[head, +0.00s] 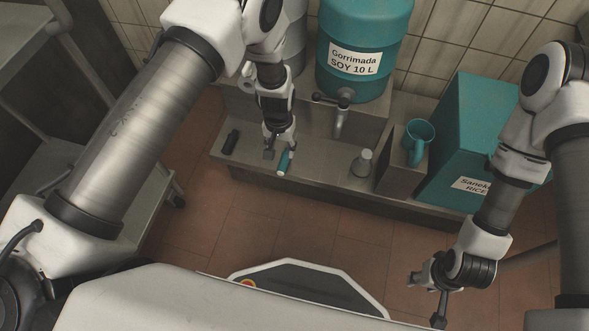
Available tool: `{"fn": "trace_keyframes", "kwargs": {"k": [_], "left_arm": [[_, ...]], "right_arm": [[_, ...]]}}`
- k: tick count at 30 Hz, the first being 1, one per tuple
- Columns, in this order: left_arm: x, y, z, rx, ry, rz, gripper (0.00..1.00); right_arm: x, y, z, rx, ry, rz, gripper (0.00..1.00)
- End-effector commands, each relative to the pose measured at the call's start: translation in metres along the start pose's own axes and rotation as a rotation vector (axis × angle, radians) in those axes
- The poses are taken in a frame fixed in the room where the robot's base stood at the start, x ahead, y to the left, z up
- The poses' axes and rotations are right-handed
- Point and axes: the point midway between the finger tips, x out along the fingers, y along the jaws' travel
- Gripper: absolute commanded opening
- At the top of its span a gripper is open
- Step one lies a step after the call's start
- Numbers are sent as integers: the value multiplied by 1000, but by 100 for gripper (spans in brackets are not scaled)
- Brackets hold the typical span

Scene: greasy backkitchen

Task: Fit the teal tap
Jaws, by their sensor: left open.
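A small teal piece with a pale end (285,162) is on the steel counter (322,172), right at my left gripper's fingertips. I cannot tell for sure whether it is the teal tap. My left gripper (280,150) points down and is open. I cannot tell whether its fingers touch the piece. A teal drum (366,30) labelled "Gorrimada SOY 10 L" stands behind, with a metal spout and dark lever (340,112) at its lower front. My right gripper (428,293) is away from the counter, over the floor at lower right. Its fingers look spread and empty.
A teal mug-like vessel (419,132) stands on a raised block, left of a teal "RICE" bin (474,135). A pale grey cup-shaped item (362,162) and a black object (231,142) are on the counter. A grey drum (294,40) stands behind my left arm.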

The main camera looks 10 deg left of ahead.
Motion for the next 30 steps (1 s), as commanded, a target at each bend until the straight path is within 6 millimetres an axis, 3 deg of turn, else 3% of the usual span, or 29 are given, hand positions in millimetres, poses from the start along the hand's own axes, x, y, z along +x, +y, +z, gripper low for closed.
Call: {"fn": "trace_keyframes", "kwargs": {"k": [1,11,26,27,30], "left_arm": [[23,2,-2,7,6,-3,49],[37,2,-4,9,11,-5,49],[112,2,-4,9,11,-4,49],[101,2,-4,9,12,-4,35],[100,2,-4,10,12,-4,0]], "right_arm": [[26,0,0,-1,1,0,40],[42,0,-1,-1,2,0,40],[117,1,-1,-1,1,0,40],[107,1,0,-1,0,0,40],[105,1,-1,-1,2,0,40]]}}
